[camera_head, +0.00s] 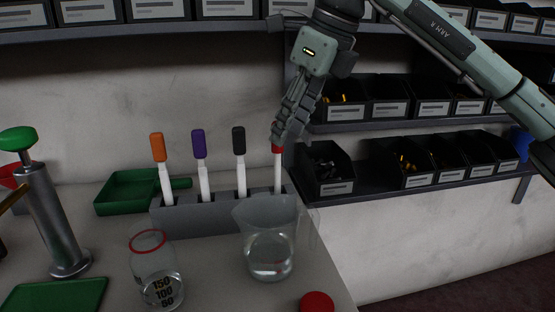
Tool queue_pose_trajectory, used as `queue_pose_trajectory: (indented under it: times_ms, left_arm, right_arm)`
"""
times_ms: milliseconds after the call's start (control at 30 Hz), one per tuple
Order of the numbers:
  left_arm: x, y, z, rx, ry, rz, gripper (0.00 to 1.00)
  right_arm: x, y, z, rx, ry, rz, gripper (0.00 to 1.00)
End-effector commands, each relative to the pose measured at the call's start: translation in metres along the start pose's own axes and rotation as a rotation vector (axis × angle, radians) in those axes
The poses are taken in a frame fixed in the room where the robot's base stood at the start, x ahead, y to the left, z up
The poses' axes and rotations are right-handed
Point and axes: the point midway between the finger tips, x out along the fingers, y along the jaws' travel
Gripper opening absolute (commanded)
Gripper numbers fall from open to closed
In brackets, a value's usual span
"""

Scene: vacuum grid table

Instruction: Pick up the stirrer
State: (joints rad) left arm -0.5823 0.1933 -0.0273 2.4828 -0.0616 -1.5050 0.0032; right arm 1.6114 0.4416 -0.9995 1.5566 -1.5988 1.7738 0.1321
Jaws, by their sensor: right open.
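Several white-shafted sticks stand upright in a grey rack (222,220). Their handles are orange (158,148), purple (199,144), black (239,141) and red (277,150). I take these to be stirrers; no label shows which one the task means. My right gripper (281,136) reaches down from above with its fingers at the top of the red-handled stick, hiding part of the handle. It is open, and I cannot tell whether the fingers touch the handle. The red-handled stick still stands in the rack. My left gripper is not in view.
A glass beaker (270,255) stands in front of the rack's right end. A red-rimmed bottle (155,270) stands front left, and a green tray (125,190) lies behind. A metal cylinder (52,225) stands left. Shelves of black bins (328,170) are at right.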

Motion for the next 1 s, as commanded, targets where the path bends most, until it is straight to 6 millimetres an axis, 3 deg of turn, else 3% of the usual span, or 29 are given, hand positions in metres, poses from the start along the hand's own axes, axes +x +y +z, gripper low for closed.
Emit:
queue_pose_trajectory:
  times_ms: [467, 700, 1000]
  left_arm:
    - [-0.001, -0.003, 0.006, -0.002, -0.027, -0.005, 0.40]
    - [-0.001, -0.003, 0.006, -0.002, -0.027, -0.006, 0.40]
    - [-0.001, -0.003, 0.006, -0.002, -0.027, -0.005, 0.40]
  right_arm:
    - [0.058, 0.001, 0.004, -0.002, 0.000, 0.005, 0.43]
    - [0.063, 0.001, 0.004, -0.002, -0.003, 0.002, 0.43]
    - [0.063, 0.001, 0.004, -0.002, -0.003, 0.003, 0.08]
